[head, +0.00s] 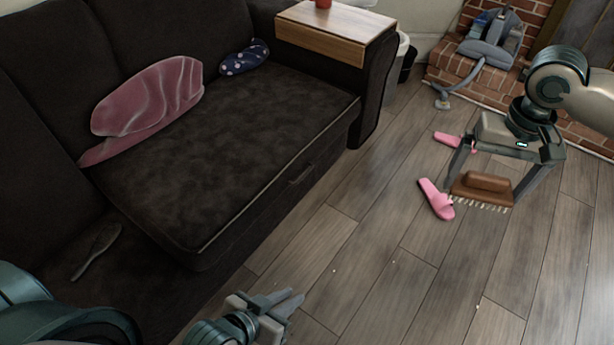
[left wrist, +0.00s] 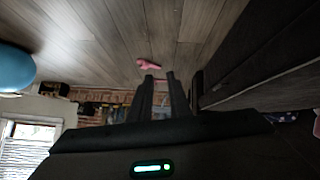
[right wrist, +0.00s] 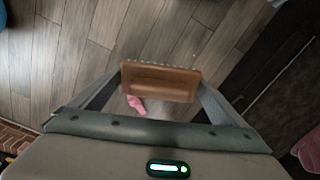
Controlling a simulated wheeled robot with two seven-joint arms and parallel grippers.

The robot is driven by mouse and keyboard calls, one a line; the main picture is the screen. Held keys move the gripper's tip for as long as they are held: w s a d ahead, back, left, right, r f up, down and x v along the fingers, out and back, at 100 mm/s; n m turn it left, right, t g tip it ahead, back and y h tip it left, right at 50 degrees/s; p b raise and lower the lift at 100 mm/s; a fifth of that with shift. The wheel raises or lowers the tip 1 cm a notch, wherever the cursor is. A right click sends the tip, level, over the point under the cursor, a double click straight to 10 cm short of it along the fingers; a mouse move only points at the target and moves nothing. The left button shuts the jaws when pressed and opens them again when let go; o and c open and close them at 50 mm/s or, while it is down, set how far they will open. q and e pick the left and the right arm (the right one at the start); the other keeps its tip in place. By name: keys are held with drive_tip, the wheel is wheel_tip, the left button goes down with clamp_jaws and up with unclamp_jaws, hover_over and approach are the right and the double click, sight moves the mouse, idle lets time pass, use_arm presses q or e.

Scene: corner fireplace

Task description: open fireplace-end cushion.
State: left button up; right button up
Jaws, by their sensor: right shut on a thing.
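The dark seat cushion (head: 225,150) at the end of the sofa nearer the brick fireplace lies flat in the head view. A small pull or tab (head: 300,176) shows on its front side. My left gripper (head: 292,299) is low in front of the sofa, apart from the cushion; its two fingers are slightly apart with nothing between them, as the left wrist view (left wrist: 160,77) also shows. My right gripper (head: 483,182) is shut on a brown brush (head: 484,187) with pale bristles, held over the floor; the brush also shows in the right wrist view (right wrist: 160,82).
A pink pillow (head: 150,98) and a blue dotted pillow (head: 244,58) lie on the sofa. A dark brush-like thing (head: 97,250) lies at the near end. Pink slippers (head: 436,199) are on the wooden floor. A vacuum cleaner (head: 487,45) stands by the bricks. The floor before the sofa is mostly clear.

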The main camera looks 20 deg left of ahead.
use_arm(q)
drive_tip(key=w+d+f+n+t+h+b, duration=0.2)
drive_tip(key=w+f+t+b, duration=0.1)
drive_tip(key=w+f+b, duration=0.55)
drive_tip(key=n+t+y+b, duration=0.6)
drive_tip(key=n+t+b, duration=0.3)
drive_tip(key=n+b, duration=0.45)
approach(303, 175)
drive_tip(key=shift+s+f+m+b, duration=0.2)
drive_tip(key=shift+s+m+b, duration=0.15)
drive_tip(key=shift+s, duration=0.1)
drive_tip(key=shift+s+f+m+b, duration=0.25)
drive_tip(key=shift+s+m+b, duration=0.1)
drive_tip(key=shift+s, duration=0.15)
drive_tip(key=shift+w, duration=0.1)
drive_tip(key=b+x, duration=0.3)
drive_tip(key=x, duration=0.7)
drive_tip(key=shift+w, duration=0.3)
drive_tip(key=shift+w+r, duration=0.15)
drive_tip(key=shift+w, duration=0.45)
